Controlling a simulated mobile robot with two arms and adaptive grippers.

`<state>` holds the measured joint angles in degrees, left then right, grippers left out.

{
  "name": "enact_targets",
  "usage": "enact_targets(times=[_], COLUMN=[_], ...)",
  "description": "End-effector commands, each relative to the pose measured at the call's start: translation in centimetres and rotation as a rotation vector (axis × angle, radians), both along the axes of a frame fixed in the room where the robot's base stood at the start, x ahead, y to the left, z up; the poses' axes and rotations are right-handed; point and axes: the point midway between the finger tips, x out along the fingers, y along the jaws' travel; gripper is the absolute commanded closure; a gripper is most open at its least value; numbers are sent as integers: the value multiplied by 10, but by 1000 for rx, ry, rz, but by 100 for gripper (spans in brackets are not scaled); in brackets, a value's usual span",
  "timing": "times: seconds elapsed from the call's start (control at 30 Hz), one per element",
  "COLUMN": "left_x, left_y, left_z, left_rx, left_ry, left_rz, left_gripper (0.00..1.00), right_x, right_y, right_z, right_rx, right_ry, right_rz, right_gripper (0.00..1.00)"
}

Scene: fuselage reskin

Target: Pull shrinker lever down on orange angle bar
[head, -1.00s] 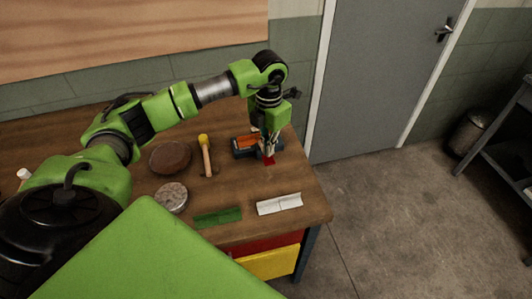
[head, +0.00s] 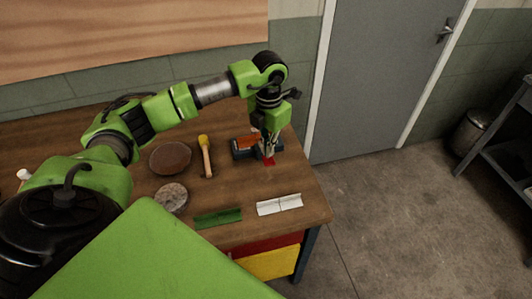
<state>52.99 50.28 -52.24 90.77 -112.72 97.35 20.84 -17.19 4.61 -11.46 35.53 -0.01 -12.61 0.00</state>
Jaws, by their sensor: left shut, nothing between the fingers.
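The shrinker (head: 241,152), a small dark tool, stands on the workbench near its back right corner. An orange angle bar (head: 246,142) lies at it. A red part, which looks like the lever's end (head: 269,161), shows low at the tool's front right. My left gripper (head: 268,155) points down over the right side of the shrinker, its fingertips shut and empty, right by the red part. Whether they touch it I cannot tell. The gripper hides part of the tool. My right gripper is not in view.
On the workbench (head: 240,187) lie a yellow-headed mallet (head: 206,155), a brown round disc (head: 170,158), a grey round block (head: 171,198), a green angle bar (head: 218,217) and a white angle bar (head: 279,204). A grey door (head: 380,75) is behind.

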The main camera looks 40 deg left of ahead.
Motion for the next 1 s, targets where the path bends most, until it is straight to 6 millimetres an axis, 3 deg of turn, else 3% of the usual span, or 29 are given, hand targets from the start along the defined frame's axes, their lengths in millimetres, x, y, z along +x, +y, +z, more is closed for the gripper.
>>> enact_targets(times=[1.0], left_x=[0], left_y=[0], left_z=[-49], left_rx=[1], left_ry=[1], left_rz=[0], left_gripper=[100], right_x=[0], right_y=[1], right_z=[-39], right_rx=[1], right_ry=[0], right_rz=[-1], right_gripper=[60])
